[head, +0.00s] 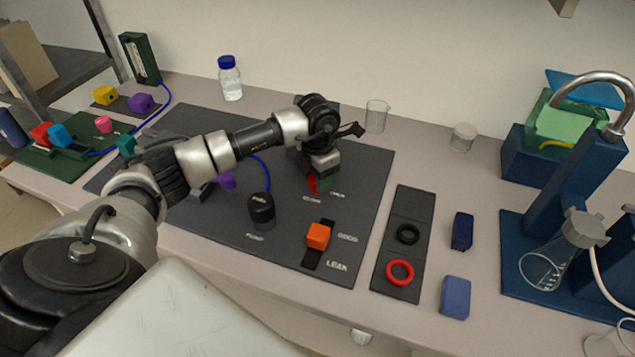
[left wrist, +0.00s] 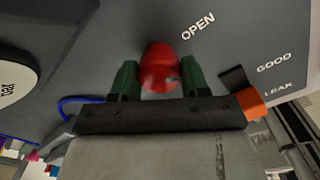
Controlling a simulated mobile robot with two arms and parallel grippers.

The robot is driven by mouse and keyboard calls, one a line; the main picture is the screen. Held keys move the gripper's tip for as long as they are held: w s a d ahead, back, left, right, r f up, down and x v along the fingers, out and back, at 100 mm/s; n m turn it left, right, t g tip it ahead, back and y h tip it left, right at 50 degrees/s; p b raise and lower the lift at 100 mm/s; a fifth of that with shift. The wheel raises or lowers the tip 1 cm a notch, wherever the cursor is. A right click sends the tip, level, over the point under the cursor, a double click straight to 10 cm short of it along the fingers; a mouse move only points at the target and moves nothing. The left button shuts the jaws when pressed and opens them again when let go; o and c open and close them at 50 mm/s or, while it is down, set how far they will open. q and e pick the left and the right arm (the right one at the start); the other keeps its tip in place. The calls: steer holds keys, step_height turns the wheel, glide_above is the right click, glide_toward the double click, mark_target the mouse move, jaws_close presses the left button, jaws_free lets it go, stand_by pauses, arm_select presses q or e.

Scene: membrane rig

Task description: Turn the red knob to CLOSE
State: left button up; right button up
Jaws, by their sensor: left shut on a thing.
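The red knob (head: 312,184) is on the dark grey panel, mostly hidden in the head view by my left gripper (head: 320,180). In the left wrist view, the knob (left wrist: 159,66) sits between the two green fingertips of the left gripper (left wrist: 159,80), which is shut on it. The OPEN label (left wrist: 198,27) shows clearly in that view. In the head view, the OPEN label (head: 337,193) lies right of the knob and the CLOSE label (head: 312,199) lies just in front of it. I cannot tell which label the knob points to. My right gripper is not in view.
On the panel (head: 360,165) are an orange slider (head: 318,236) by the GOOD and LEAK labels and a black pump bulb (head: 261,208). A beaker (head: 376,117) stands behind. A mat with black and red rings (head: 400,272) lies to the right.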

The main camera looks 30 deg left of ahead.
arm_select(q)
steer(key=m+b, duration=0.4)
steer(key=m, duration=0.1)
steer(key=shift+f+m, duration=0.1)
steer(key=shift+m, duration=0.2)
steer(key=m+b, duration=0.2)
steer(key=m, duration=0.1)
steer(key=shift+m+b, duration=0.55)
steer(key=shift+m, duration=0.45)
steer(key=shift+r, duration=0.2)
steer(key=o, duration=0.9)
step_height(320, 180, up, 9)
steer(key=shift+r+b, duration=0.2)
steer(key=shift+b, duration=0.35)
steer(key=shift+r, duration=0.7)
